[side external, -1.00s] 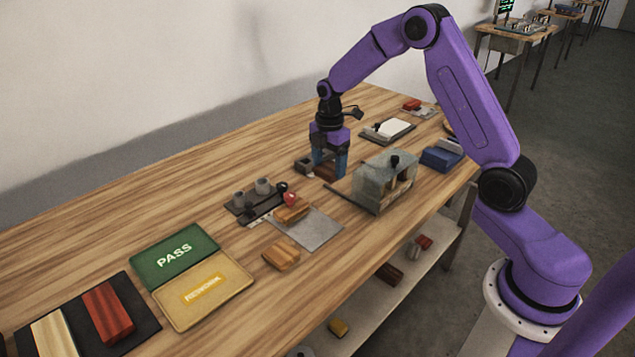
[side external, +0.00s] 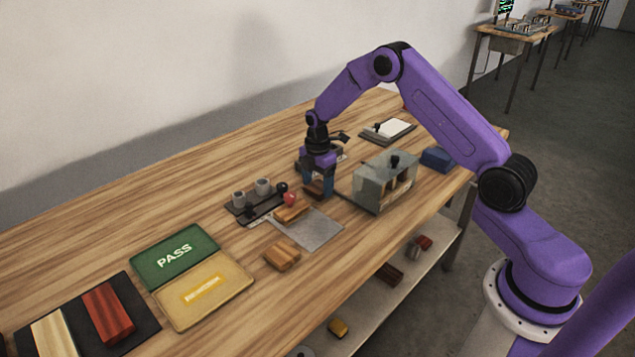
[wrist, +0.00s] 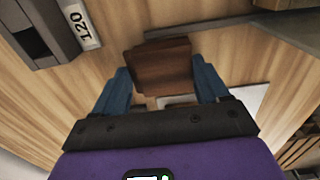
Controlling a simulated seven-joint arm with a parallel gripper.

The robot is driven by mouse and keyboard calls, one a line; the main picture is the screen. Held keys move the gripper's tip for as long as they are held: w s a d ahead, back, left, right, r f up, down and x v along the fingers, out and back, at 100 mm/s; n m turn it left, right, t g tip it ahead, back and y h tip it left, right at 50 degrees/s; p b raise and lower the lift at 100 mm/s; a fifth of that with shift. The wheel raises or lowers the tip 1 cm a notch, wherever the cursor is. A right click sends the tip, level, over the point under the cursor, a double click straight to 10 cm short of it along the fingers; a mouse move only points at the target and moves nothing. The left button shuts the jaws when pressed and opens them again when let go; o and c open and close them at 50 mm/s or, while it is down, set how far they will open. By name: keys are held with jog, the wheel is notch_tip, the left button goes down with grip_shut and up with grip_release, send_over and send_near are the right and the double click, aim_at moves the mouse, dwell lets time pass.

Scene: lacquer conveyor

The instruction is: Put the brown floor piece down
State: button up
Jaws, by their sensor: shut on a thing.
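The brown floor piece (side external: 315,188) is a small dark brown block between the blue fingers of my gripper (side external: 319,191). My gripper is shut on it and points down over the wooden bench. In the wrist view the brown piece (wrist: 163,66) spans the gap between the fingertips (wrist: 163,84), with bare wood around it. I cannot tell whether its underside touches the bench.
A grey slotted fixture (side external: 381,184) stands close on the right. A dark holder with grey cylinders (side external: 251,205) and a grey plate with a wooden block (side external: 318,235) lie nearer the camera. Green PASS (side external: 175,255) and yellow (side external: 205,290) trays lie left. The back-left bench is clear.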

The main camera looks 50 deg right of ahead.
aim_at(318, 186)
jog(key=shift+f, duration=0.15)
jog(key=o, duration=1.1)
jog(key=shift+o, duration=0.2)
notch_tip(318, 186, up, 12)
jog(key=s+a+r+m, duration=0.1)
jog(key=s+a+r, duration=0.4)
jog(key=s+a, duration=0.4)
jog(key=s+a+r+m, duration=0.15)
jog(key=s+a, duration=0.25)
jog(key=s, duration=0.6)
jog(key=s+a+r+m, duration=0.1)
jog(key=s+a+r, duration=0.15)
jog(key=s, duration=0.75)
jog(key=s+d+f+m, duration=0.1)
jog(key=s+d+m, duration=0.1)
jog(key=s, duration=1)
jog(key=shift+d+f, duration=0.35)
jog(key=shift+d, duration=0.25)
